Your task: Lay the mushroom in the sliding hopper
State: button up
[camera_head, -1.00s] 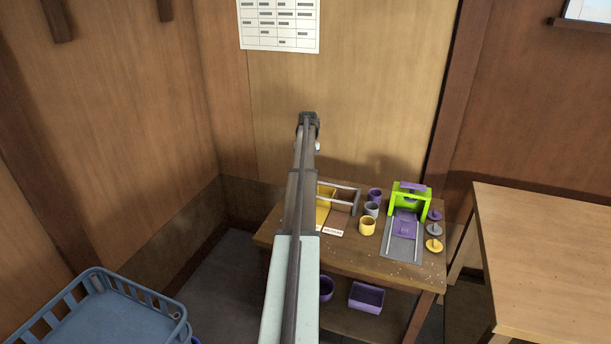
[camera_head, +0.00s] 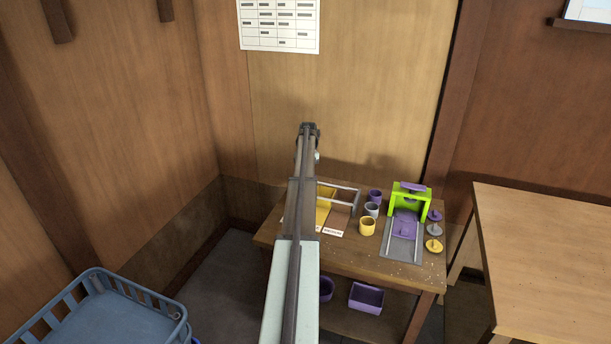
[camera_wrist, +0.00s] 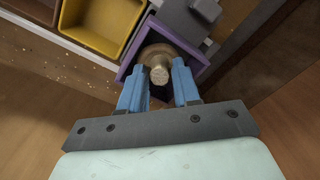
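The mushroom (camera_wrist: 158,74) shows in the wrist view, with a tan cap and a pale stem end facing the camera. It lies in a purple-rimmed bin (camera_wrist: 196,66). My gripper (camera_wrist: 160,72) reaches down with its blue fingers open, one on each side of the mushroom. Small gaps seem to show beside the stem, and I see no clear grip. In the head view the purple sliding hopper (camera_head: 405,226) sits on a grey railed base, in front of a bright green frame (camera_head: 410,190), well to the right of my gripper (camera_head: 309,127). My arm hides the mushroom there.
A yellow bin (camera_wrist: 100,24) adjoins the purple one. Purple, grey and yellow cups (camera_head: 367,227) stand between the bins and the hopper. Several knobbed discs (camera_head: 434,246) lie right of it. A grey bar with a knob (camera_wrist: 205,9) is close to the fingers.

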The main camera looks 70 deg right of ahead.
notch_tip(320, 180, up, 12)
jog(key=shift+s+d+r, duration=0.15)
jog(key=shift+s+d, duration=0.05)
jog(key=shift+s, duration=0.05)
dwell(0.6)
jog(key=shift+o, duration=0.3)
jog(key=shift+o, duration=0.7)
jog(key=shift+w+r, duration=0.1)
jog(key=shift+w, duration=0.1)
jog(key=o, duration=0.5)
jog(key=r, duration=0.2)
jog(key=w+r, duration=0.1)
jog(key=shift+a+n, duration=0.3)
jog(key=shift+a, duration=0.1)
jog(key=shift+c, duration=0.2)
jog(key=o, duration=0.3)
jog(key=shift+r+n, duration=0.2)
jog(key=shift+n, duration=0.7)
jog(key=o, duration=0.3)
jog(key=shift+s+n, duration=0.15)
jog(key=shift+n, duration=0.95)
jog(key=n, duration=0.4)
jog(key=shift+s+a, duration=0.1)
notch_tip(320, 180, down, 10)
jog(key=shift+r, duration=0.1)
